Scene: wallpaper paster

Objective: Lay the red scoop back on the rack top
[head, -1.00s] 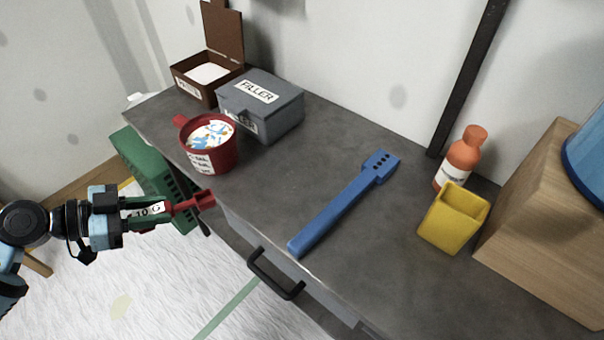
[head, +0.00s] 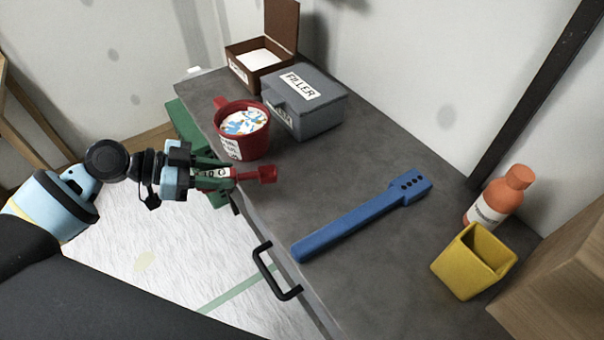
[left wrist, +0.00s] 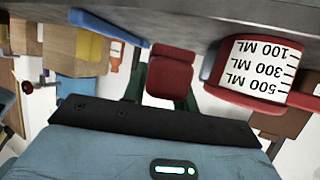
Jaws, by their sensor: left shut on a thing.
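The red scoop (head: 266,174) is held in my left gripper (head: 226,177), which is shut on its handle, where a white label shows. In the head view the scoop's head points right and overlaps the near left edge of the grey counter top, just below the red measuring pot. I cannot tell its height over the counter. In the left wrist view the red scoop head (left wrist: 170,75) shows between the fingers. A green slotted unit (head: 184,122), possibly the rack, stands at the counter's left end, partly hidden by my gripper. My right gripper is not in view.
On the grey counter (head: 345,145) are the red pot (head: 243,148), a grey filler box (head: 325,112), an open brown box (head: 258,72), a blue bar (head: 362,216), an orange bottle (head: 500,200) and a yellow cup (head: 470,268). A black drawer handle (head: 270,275) juts out in front.

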